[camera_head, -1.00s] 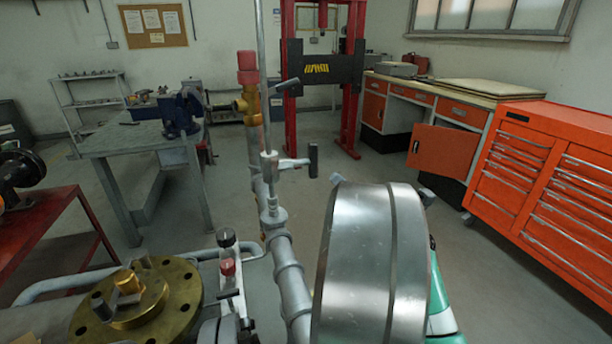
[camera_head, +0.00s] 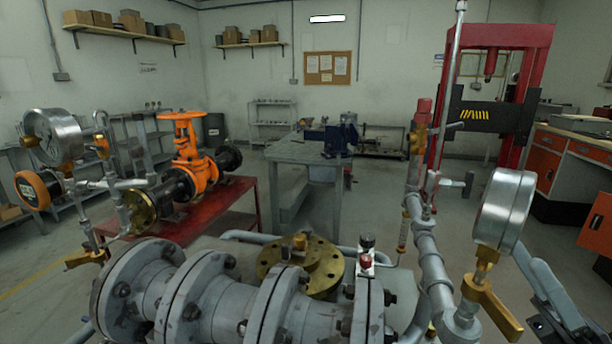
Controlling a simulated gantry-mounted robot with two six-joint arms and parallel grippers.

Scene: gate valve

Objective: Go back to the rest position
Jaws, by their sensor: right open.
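My right gripper (camera_head: 545,320) is at the lower right edge of the head view, partly cut off. It is open, and nothing shows between its fingers. It sits just right of a yellow-brass lever handle (camera_head: 494,308) under a round steel gauge (camera_head: 506,212); I cannot tell whether they touch. My left gripper is not in view. An orange gate valve (camera_head: 197,172) with an orange handwheel stands on a red table at the left.
Grey flanged piping (camera_head: 200,300) fills the foreground, with a brass flange (camera_head: 318,265) on top. A thinner upright pipe (camera_head: 428,250) stands left of the steel gauge. Another gauge (camera_head: 52,137) is at the left. A grey workbench (camera_head: 300,150) and red press (camera_head: 520,80) stand behind.

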